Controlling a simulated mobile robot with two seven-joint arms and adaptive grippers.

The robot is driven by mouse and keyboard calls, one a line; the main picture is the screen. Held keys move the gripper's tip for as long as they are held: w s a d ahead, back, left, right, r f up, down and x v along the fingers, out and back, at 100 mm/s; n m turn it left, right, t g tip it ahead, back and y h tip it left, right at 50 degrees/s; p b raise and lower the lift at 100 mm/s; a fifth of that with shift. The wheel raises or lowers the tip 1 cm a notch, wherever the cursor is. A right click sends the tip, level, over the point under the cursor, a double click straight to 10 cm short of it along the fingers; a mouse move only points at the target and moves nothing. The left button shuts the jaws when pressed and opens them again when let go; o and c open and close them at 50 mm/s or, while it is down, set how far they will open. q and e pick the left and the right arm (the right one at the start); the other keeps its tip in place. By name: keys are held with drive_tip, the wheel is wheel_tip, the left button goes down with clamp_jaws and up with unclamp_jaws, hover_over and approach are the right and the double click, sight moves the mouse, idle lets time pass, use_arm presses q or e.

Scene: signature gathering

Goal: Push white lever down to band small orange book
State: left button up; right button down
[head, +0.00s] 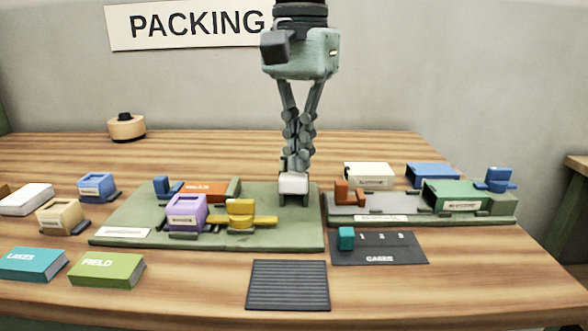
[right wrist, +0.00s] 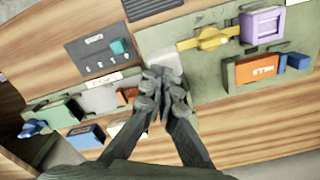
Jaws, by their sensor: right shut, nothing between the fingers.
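The white lever (head: 293,184) is a pale block on a post at the right edge of the green board (head: 285,232). My right gripper (head: 297,168) points down with its fingers together and empty. Its tips are at the lever's top, just behind it; I cannot tell if they touch. In the right wrist view the shut fingertips (right wrist: 162,80) overlap the edge of the white lever (right wrist: 160,60). The small orange book (head: 205,189) lies on the board's back left part, behind a purple block; it also shows in the right wrist view (right wrist: 258,68). My left gripper is out of view.
A purple block (head: 186,212) and yellow lever (head: 240,214) stand at the board's front. A grey board (head: 345,209) with a green block (head: 452,195) lies to the right. A black ridged pad (head: 288,285) and a dark CASES mat (head: 400,250) lie in front.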

sight(299, 175)
drive_tip(key=shift+f+b, duration=1.6)
drive_tip(key=shift+f, duration=1.4)
idle(0.3)
wheel_tip(299, 175, up, 7)
drive_tip(key=p, duration=0.6)
drive_tip(key=shift+r, duration=1.1)
